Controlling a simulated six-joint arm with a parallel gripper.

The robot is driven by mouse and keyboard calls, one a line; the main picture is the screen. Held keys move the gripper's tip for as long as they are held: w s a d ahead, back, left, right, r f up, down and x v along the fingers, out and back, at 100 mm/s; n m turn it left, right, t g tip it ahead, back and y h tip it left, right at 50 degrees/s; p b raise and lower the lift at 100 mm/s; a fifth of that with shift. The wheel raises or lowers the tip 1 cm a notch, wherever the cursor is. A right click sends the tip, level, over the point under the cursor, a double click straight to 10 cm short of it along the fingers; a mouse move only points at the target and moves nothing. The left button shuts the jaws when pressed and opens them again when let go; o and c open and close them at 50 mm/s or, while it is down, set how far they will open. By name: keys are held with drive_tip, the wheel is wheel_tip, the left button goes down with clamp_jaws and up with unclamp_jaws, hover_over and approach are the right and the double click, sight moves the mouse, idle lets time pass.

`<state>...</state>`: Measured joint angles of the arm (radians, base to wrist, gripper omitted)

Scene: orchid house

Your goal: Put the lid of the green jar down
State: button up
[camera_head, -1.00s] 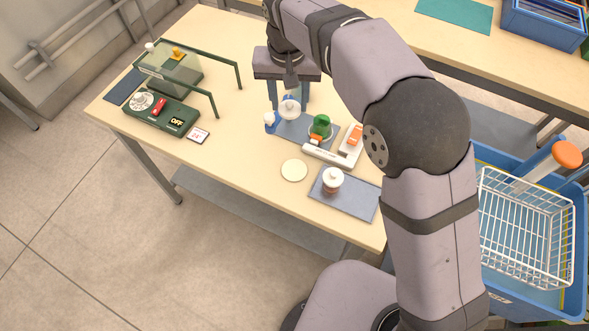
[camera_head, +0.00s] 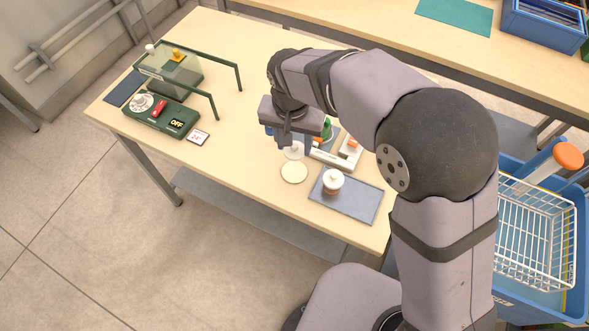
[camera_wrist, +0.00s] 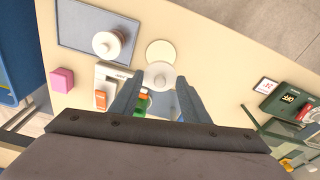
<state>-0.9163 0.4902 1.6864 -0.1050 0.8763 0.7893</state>
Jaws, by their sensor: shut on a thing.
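My gripper (camera_head: 292,146) is shut on a white round lid (camera_head: 293,153) with a knob. The lid also shows between the fingertips in the wrist view (camera_wrist: 159,77). It is held in the air close to a flat cream disc (camera_head: 293,173) on the table; the wrist view shows the disc (camera_wrist: 160,50) just beyond the lid, partly overlapped by it. I cannot tell the exact height of the lid. The green jar (camera_head: 327,129) stands behind my gripper, mostly hidden; part of it shows in the wrist view (camera_wrist: 141,104).
A second jar with a white lid (camera_head: 333,180) stands on a grey mat (camera_head: 355,200) to the right. A white tray (camera_head: 326,158) with orange items lies near the green jar. A green device reading OFF (camera_head: 160,113) is at left. Bare table lies left of the disc.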

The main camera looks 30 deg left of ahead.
drive_tip(key=shift+f+p, duration=1.2)
drive_tip(key=shift+f, duration=3.75)
drive_tip(key=shift+f, duration=0.1)
drive_tip(key=o, duration=1)
drive_tip(key=r, duration=0.4)
drive_tip(key=s+r+b, duration=0.1)
drive_tip(key=r, duration=0.3)
drive_tip(key=r+b, duration=0.1)
drive_tip(key=r, duration=0.3)
drive_tip(key=shift+s+d, duration=0.1)
drive_tip(key=shift+s, duration=0.1)
